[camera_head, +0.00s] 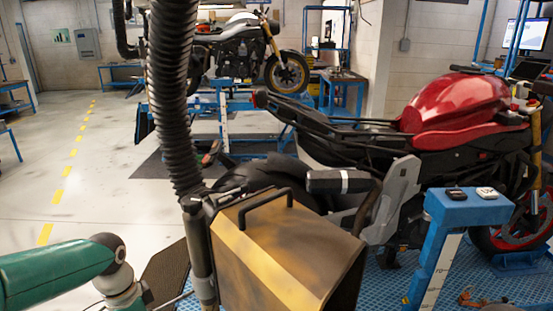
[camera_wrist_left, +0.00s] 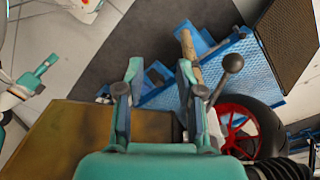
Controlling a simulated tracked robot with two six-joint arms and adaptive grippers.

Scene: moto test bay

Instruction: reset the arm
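My left arm (camera_head: 60,270) enters the head view at the lower left, a green link with a grey joint. Its gripper does not show in that view. In the left wrist view my left gripper (camera_wrist_left: 160,68) has its two teal fingers spread apart, with nothing held between them. A brown-yellow box surface (camera_wrist_left: 70,135) lies beside and below the fingers. A teal and white arm part (camera_wrist_left: 36,76) shows at the left edge of the wrist view. It may be my right arm, and its finger opening is unclear. My right gripper does not show in the head view.
A yellow-brown box (camera_head: 265,245) with a black handle and a ribbed black hose (camera_head: 172,95) stand close in front. A red motorcycle (camera_head: 455,105) is at the right, near a blue post (camera_head: 450,225). Another motorcycle (camera_head: 240,50) stands behind. Floor at the left is clear.

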